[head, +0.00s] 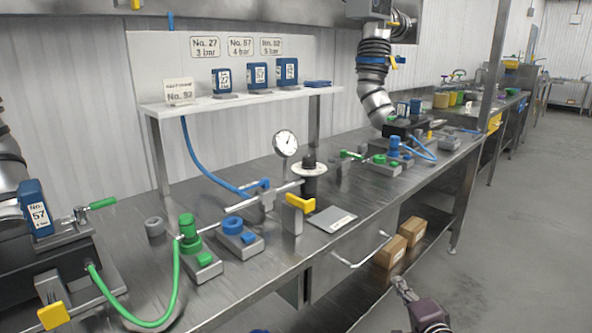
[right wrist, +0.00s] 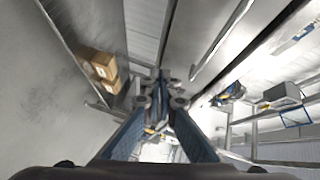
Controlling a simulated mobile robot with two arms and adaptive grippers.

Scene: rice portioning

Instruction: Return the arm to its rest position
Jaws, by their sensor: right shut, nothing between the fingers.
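My right gripper (head: 402,285) is low at the bottom right of the head view, in front of the steel bench (head: 330,250) and over the grey floor. In the right wrist view its fingers (right wrist: 162,90) are closed together with nothing between them. It touches nothing that I can see. My left gripper does not show in the head view.
The bench carries a pressure gauge (head: 286,144), green valves (head: 188,228), a blue fitting (head: 236,230) and a white shelf (head: 215,102) with blue numbered boxes. Cardboard boxes (head: 390,252) sit on the lower shelf near the gripper. The floor (head: 520,220) at right is clear.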

